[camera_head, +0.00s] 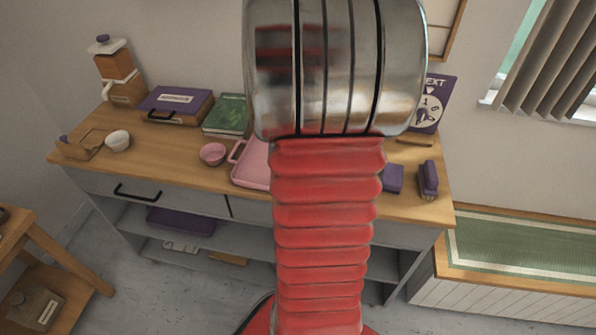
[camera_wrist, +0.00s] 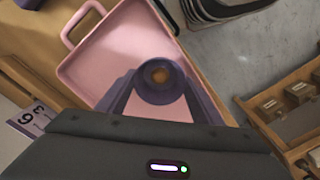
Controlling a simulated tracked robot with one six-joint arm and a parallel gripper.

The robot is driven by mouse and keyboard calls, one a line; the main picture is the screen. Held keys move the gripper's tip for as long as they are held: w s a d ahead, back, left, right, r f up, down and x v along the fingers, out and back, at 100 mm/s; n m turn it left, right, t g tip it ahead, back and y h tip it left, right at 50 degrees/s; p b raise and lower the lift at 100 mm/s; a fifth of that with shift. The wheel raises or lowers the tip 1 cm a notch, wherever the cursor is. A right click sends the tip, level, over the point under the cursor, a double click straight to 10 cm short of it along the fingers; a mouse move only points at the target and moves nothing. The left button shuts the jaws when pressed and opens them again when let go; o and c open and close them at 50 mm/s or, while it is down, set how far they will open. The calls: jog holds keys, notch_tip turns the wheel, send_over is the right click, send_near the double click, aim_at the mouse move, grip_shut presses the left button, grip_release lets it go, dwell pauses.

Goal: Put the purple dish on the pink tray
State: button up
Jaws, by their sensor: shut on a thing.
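The pink tray (camera_head: 240,182) lies on the wooden counter top, its right part hidden behind my arm. In the wrist view the tray (camera_wrist: 108,52) shows its rim and a handle at the upper left. My gripper (camera_wrist: 160,92) has its two fingers closed on either side of the purple dish (camera_wrist: 143,93), which is round with a small brown patch at its middle. The dish is over the tray's floor in this view; I cannot tell whether it touches it. The gripper and dish are hidden behind my arm in the head view.
A pink bowl (camera_head: 213,154) stands just left of the tray. A green book (camera_head: 227,114), purple box (camera_head: 175,103), white cup (camera_head: 118,140) and coffee grinder (camera_head: 120,75) stand further left. A purple stapler-like thing (camera_head: 428,180) is near the right end.

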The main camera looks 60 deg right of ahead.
jog(key=shift+f, duration=0.25)
jog(key=shift+f, duration=0.15)
jog(key=shift+f, duration=1.75)
jog(key=o, duration=0.9)
jog(key=shift+f, duration=0.1)
notch_tip(320, 180, up, 12)
jog(key=shift+r, duration=0.15)
